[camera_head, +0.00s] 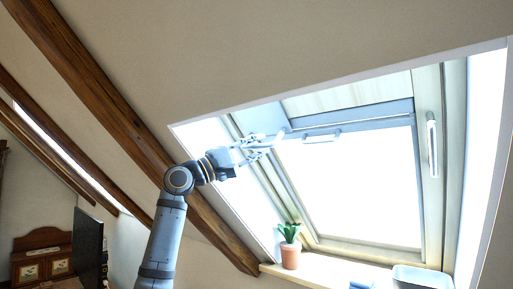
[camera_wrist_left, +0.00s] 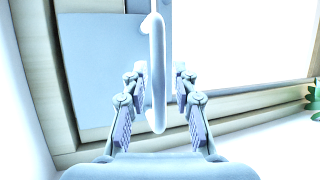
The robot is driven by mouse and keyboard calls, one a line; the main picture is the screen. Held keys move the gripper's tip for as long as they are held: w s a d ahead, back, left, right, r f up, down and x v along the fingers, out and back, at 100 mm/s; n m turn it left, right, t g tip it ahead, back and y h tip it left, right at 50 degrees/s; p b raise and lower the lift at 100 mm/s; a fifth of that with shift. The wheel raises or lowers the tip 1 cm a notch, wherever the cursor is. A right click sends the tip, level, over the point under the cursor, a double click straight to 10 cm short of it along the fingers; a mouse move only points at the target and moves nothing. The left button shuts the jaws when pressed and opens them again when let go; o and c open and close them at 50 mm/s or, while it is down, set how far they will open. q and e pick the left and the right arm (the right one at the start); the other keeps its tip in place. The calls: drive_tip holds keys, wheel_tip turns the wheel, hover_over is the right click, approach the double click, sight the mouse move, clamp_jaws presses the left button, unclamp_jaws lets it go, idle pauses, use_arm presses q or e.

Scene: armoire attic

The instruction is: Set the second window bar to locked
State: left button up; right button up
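A skylight window (camera_head: 345,185) has two pale bars in the head view. One long bar (camera_head: 433,145) stands upright on the right side of the frame. A shorter bar (camera_head: 321,137) lies level along the top rail. I cannot tell which is the second. My left gripper (camera_head: 280,138) is near the window's upper left corner, left of the shorter bar. In the left wrist view a pale bar (camera_wrist_left: 157,75) appears between its two spread fingers, with small gaps on both sides; it seems to be the shorter one. My right gripper is not in view.
A potted plant (camera_head: 290,248) stands on the sill (camera_head: 325,272) at lower left of the window. A pale box (camera_head: 420,277) is at the sill's right. A wooden beam (camera_head: 110,100) crosses the sloped wall left of my arm. Bright glare hides the outside.

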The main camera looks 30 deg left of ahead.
use_arm(q)
drive_tip(key=shift+o, duration=0.2)
drive_tip(key=shift+w, duration=0.1)
drive_tip(key=shift+f, duration=0.1)
drive_tip(key=v, duration=0.7)
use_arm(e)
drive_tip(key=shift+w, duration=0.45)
use_arm(q)
drive_tip(key=shift+a, duration=0.2)
drive_tip(key=shift+f, duration=0.1)
